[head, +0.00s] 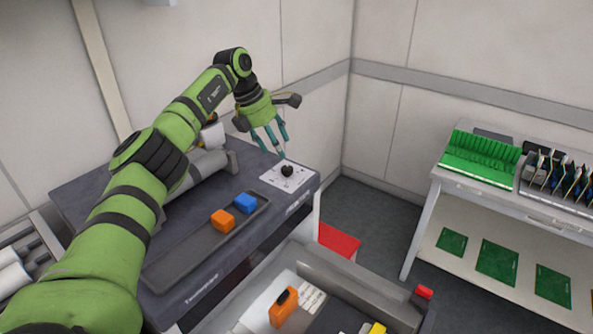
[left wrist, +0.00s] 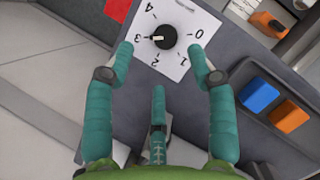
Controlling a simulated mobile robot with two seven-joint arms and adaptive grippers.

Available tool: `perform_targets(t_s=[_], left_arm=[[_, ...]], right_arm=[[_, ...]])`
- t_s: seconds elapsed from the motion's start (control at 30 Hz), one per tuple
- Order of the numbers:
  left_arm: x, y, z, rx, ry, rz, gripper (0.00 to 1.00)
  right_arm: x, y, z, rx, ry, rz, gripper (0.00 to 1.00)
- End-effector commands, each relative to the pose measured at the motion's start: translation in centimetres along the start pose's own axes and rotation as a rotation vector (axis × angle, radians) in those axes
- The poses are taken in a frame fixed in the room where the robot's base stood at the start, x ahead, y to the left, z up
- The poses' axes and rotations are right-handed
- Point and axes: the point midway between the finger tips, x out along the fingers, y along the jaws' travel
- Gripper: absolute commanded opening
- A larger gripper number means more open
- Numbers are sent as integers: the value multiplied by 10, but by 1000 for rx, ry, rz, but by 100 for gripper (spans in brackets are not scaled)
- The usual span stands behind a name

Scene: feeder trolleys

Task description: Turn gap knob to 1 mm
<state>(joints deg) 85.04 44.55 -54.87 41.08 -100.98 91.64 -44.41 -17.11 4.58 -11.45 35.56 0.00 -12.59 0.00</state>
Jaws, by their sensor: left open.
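The gap knob (head: 287,171) is a small black knob on a white dial plate (head: 272,179) at the right end of the dark trolley top. In the left wrist view the knob (left wrist: 166,36) carries a white pointer mark aimed at the 3; the dial plate (left wrist: 185,15) is numbered 0 to 4. My left gripper (head: 272,145) is open and empty above and beside the knob, its teal fingers pointing down toward it. In the left wrist view two fingertips (left wrist: 160,50) flank the knob, apart from it, with a third finger below. My right gripper is not in view.
An orange block (head: 222,220) and a blue block (head: 245,203) lie in a dark tray (head: 180,262) on the trolley top. Grey cylinders lie behind the tray. A grey bin with an orange item (head: 284,307) stands in front. A table with green boards (head: 480,160) is at right.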

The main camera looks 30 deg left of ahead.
Motion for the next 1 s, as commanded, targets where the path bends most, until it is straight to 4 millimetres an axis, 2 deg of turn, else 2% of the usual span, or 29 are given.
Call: perform_targets(t_s=[0.03, 0.1, 0.23, 0.6, 0.93, 0.97, 1.0], left_arm=[[6, 1, -3, -1, -2, 1, 56], [8, 0, -3, -1, -2, 0, 56], [19, 0, -2, -1, 0, -2, 56], [69, 0, -1, -2, -1, -2, 56], [76, 0, -2, 0, -3, 1, 56], [76, 0, -2, 0, -3, 1, 52], [76, 0, -2, 0, -3, 0, 36]], right_arm=[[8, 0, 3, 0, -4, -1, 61], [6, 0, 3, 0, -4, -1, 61], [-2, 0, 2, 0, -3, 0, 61], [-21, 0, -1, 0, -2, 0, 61], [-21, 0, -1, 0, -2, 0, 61], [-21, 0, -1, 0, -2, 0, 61], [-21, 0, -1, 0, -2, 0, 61]])
